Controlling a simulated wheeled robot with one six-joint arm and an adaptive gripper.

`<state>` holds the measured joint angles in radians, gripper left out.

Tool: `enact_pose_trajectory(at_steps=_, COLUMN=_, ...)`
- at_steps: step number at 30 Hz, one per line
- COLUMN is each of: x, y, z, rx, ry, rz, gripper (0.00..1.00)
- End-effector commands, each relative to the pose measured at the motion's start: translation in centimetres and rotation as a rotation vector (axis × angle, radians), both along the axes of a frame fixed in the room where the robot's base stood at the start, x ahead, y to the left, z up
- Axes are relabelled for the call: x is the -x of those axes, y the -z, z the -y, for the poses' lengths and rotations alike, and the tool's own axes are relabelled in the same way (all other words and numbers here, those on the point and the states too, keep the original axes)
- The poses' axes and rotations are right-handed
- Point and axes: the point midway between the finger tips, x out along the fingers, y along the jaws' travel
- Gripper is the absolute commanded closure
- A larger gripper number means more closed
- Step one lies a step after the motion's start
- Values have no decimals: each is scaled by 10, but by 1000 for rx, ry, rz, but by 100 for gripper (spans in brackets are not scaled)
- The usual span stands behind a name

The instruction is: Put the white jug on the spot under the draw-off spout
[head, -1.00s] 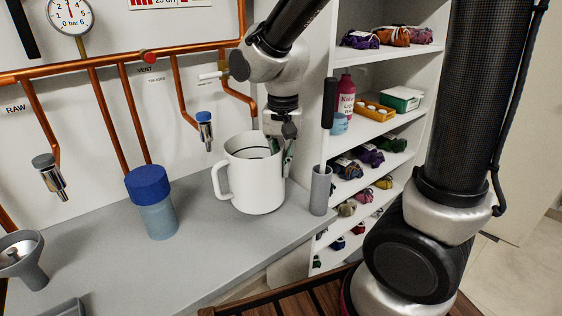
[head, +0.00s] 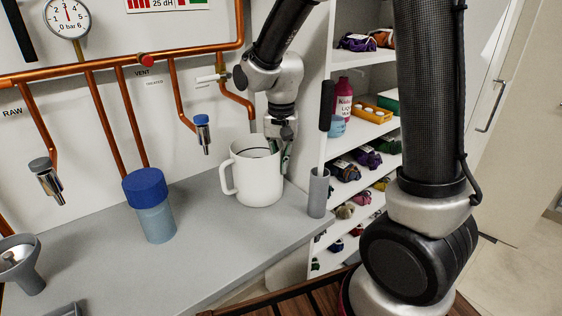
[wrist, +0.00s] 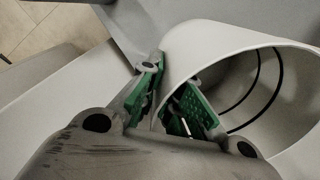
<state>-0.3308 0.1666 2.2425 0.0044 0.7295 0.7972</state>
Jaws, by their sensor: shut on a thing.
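The white jug (head: 259,180) is upright at the back right of the grey counter, its handle to the left. I cannot tell whether its base touches the counter. My gripper (head: 286,158) is shut on its right wall; in the wrist view the green pads of my gripper (wrist: 170,98) pinch the rim, one inside and one outside the jug (wrist: 210,45). A copper pipe with a white-lever tap (head: 208,78) comes down behind the jug; its lower end is hidden. The spot under the draw-off spout cannot be made out.
A grey cup (head: 318,193) with a black-handled tool stands close right of the jug, near the counter's end. A blue-capped vessel (head: 150,205) stands to the left under copper pipes. A blue-topped fitting (head: 203,133) hangs left of the jug. Shelves (head: 365,140) stand at right.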

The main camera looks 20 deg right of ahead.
Motion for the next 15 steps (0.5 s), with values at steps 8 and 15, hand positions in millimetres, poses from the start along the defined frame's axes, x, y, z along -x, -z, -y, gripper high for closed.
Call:
enact_pose_trajectory(at_steps=8, x=0, y=1, z=0, rx=0, ry=0, rz=0, gripper=72)
enact_pose_trajectory(at_steps=15, x=0, y=-1, z=0, rx=0, ry=0, rz=0, gripper=72)
